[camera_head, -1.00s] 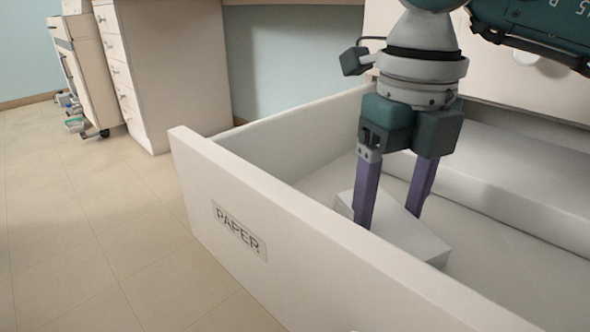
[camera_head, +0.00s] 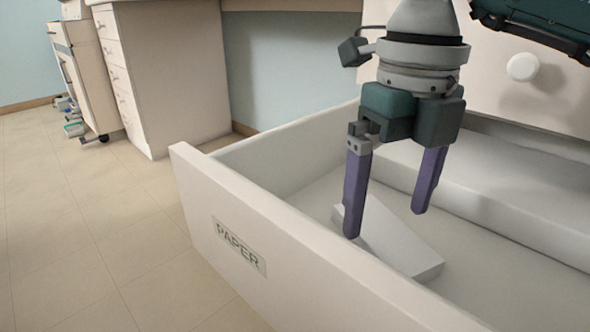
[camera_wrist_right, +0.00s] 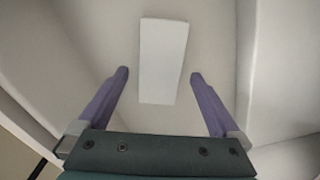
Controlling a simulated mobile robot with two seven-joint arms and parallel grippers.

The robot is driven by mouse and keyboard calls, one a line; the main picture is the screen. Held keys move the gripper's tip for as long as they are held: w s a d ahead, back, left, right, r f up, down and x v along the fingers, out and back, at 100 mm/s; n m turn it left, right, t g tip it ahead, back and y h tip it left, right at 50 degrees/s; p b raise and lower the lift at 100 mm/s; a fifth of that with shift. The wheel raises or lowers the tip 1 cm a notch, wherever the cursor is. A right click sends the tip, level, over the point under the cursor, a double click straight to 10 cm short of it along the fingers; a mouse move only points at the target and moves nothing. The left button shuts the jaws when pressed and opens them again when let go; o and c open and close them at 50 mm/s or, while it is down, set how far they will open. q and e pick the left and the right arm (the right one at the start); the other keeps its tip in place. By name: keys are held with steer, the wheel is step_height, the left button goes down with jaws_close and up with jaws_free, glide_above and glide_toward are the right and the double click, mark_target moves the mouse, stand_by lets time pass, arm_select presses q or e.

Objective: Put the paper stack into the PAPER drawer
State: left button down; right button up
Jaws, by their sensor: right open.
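The white paper stack (camera_head: 398,241) lies on the floor of the open drawer with the PAPER label (camera_head: 239,246). In the right wrist view the stack (camera_wrist_right: 163,60) lies flat and apart from both fingers. My right gripper (camera_head: 388,222) is open and empty above the stack, and its near finger covers part of it in the head view. Its purple fingers also show in the right wrist view (camera_wrist_right: 159,75), spread wider than the stack. My left gripper is not in view.
The drawer's front panel (camera_head: 300,262) and side wall (camera_head: 290,158) stand around the stack. A raised white block (camera_head: 480,195) lies along the drawer's right side. A white knob (camera_head: 522,67) is on the cabinet face above. Tiled floor (camera_head: 95,235) is clear at left.

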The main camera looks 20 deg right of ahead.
mark_target(384, 231)
step_height(384, 231, up, 10)
steer(key=p, duration=0.3)
steer(key=shift+f+p, duration=0.15)
steer(key=shift+p, duration=0.15)
